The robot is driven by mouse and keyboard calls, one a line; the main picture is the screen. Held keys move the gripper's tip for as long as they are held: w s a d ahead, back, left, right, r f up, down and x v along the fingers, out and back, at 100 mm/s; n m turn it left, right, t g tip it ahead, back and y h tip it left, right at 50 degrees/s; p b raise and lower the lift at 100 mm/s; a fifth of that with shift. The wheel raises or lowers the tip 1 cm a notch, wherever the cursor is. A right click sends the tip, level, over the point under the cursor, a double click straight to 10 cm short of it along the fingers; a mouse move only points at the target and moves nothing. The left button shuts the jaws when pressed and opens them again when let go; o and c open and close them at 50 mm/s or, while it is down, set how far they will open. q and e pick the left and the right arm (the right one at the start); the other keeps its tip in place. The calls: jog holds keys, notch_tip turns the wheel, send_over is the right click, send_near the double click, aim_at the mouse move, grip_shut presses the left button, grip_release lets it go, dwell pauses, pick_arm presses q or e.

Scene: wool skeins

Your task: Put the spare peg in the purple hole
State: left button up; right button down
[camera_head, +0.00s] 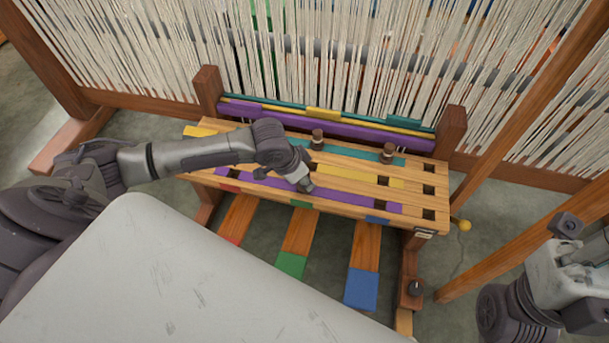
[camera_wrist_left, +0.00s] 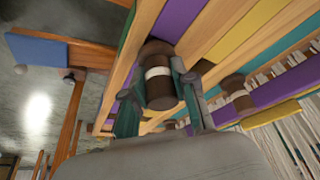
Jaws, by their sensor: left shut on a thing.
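My left gripper (camera_head: 304,185) is over the front of the striped wooden board (camera_head: 345,172), at its purple strip (camera_head: 347,197). In the left wrist view its fingers (camera_wrist_left: 160,108) are shut on a brown peg with a white band (camera_wrist_left: 158,75). The held peg does not show clearly in the head view, and I cannot tell whether its end is in a hole. Two similar pegs, a left one (camera_head: 317,140) and a right one (camera_head: 388,152), stand upright on the teal strip (camera_head: 353,154). My right arm shows at the lower right; its fingers cannot be made out.
Dark square holes dot the board, several of them near its right end. A rolled purple bar (camera_head: 330,125) and pale hanging threads (camera_head: 370,60) are behind it. Wooden treadles with red, green and blue (camera_head: 361,289) ends lie below. Wooden posts (camera_head: 450,132) flank the board.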

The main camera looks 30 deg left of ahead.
pick_arm(q)
jog(key=shift+f, duration=0.2)
jog(key=o, duration=0.8)
jog(key=shift+o, duration=0.2)
jog(key=shift+r, duration=0.1)
